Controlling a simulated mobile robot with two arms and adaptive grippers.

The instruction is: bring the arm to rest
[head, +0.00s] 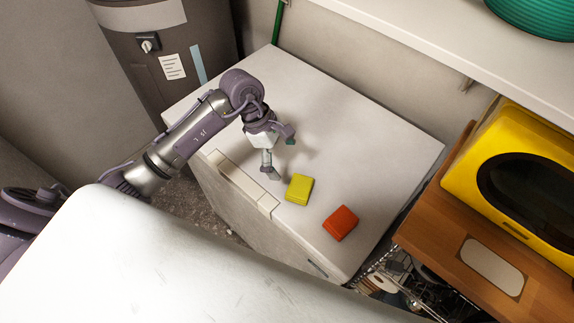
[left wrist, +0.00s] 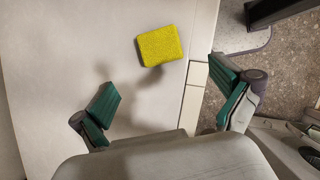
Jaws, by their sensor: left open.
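My left arm reaches in from the left in the head view. The same block shows ahead of the fingertips in the left wrist view (left wrist: 160,46). My right gripper is not in either view.
A red block (head: 341,223) lies right of the yellow one. A yellow appliance with a dark window (head: 520,170) stands on a wooden top (head: 440,225) at the right. A white shelf (head: 430,45) overhangs the back. A grey cylindrical tank (head: 150,75) stands behind the arm.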

